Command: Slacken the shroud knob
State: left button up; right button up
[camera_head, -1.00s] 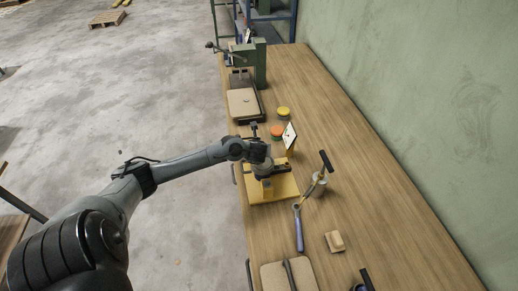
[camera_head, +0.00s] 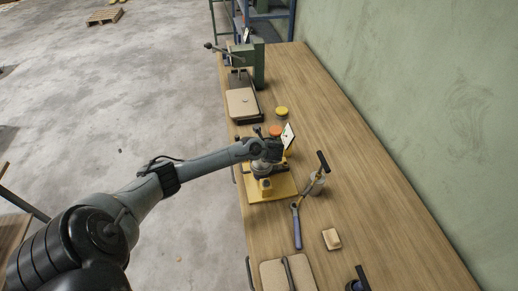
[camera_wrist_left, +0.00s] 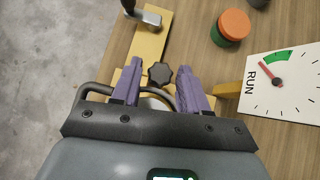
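A black lobed knob (camera_wrist_left: 160,74) shows in the left wrist view, over a yellow fixture. My left gripper (camera_wrist_left: 160,82) has its two purple fingers apart, one on each side of the knob. I see a gap between each finger and the knob; I cannot tell how far above it they are. In the head view my left gripper (camera_head: 268,166) is over the yellow base board (camera_head: 284,189) on the bench and hides the knob. My right gripper is not in view.
A white dial plate marked RUN (camera_wrist_left: 283,82) stands close to the right of my gripper. An orange-topped can (camera_wrist_left: 232,26) is behind it. A metal lever (camera_wrist_left: 146,17) is at the fixture's far end. A blue-handled wrench (camera_head: 297,230) lies nearer. The bench's right side is clear.

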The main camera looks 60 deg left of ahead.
pick_arm(q)
jog(key=shift+o, duration=0.7)
jog(key=p+v, duration=0.1)
jog(key=v, duration=1)
jog(key=shift+p, duration=0.4)
